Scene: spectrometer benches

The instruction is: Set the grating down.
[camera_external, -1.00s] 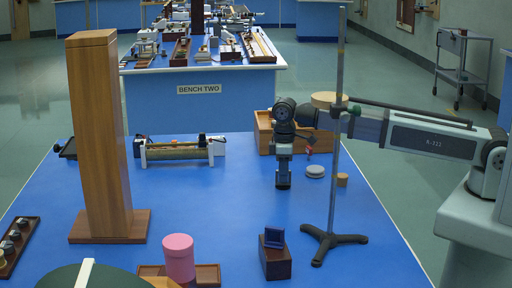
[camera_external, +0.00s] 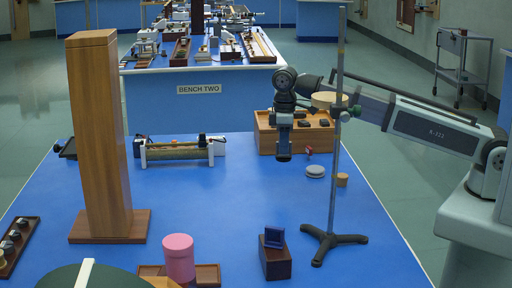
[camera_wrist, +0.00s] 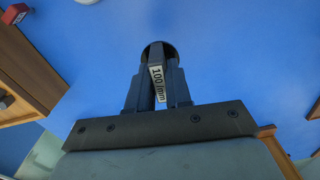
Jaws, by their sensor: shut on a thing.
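My gripper (camera_external: 284,156) hangs in the air over the blue bench top, in front of the wooden box. In the wrist view my gripper (camera_wrist: 158,62) points down at bare blue surface, its fingers closed on a thin piece. That piece, the grating (camera_wrist: 157,84), carries a white label reading about "100 l/mm". A dark round shape shows at the fingertips. The fingers hide most of the grating, and in the external view I cannot make it out against the dark fingers.
The wooden box (camera_external: 265,138) holds small dark items. A grey disc (camera_external: 315,171) and a small wooden cylinder (camera_external: 342,180) lie near the stand rod (camera_external: 336,150). A blue plate on a block (camera_external: 275,262) and a pink cylinder (camera_external: 179,258) stand in front.

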